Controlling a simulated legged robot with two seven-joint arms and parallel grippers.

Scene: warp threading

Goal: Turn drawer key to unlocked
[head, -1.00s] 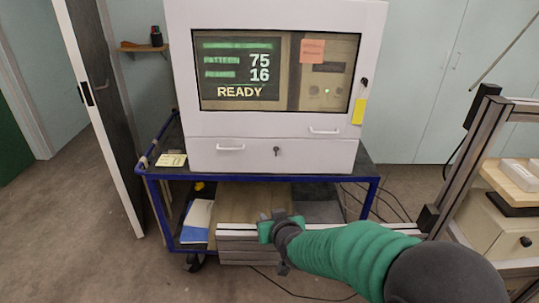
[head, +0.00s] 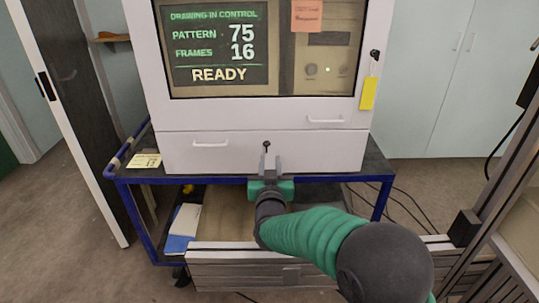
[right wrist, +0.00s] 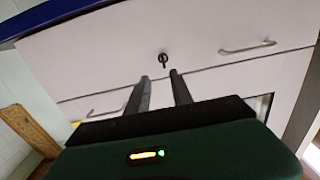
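The drawer key (head: 266,146) is a small dark key in the lock of the white drawer (head: 330,150) under the cabinet's screen. It also shows in the right wrist view (right wrist: 163,60), just beyond the fingertips. My right gripper (head: 266,160) is just below the key in the head view, pointing at the drawer front. In the right wrist view (right wrist: 159,74) its two dark fingers are apart with nothing between them, and a small gap shows between the tips and the key. My left gripper is in neither view.
The white cabinet (head: 150,115) with a READY screen stands on a blue-framed cart (head: 335,179). A yellow note (head: 145,160) lies on the cart. A metal frame (head: 490,230) stands at the right.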

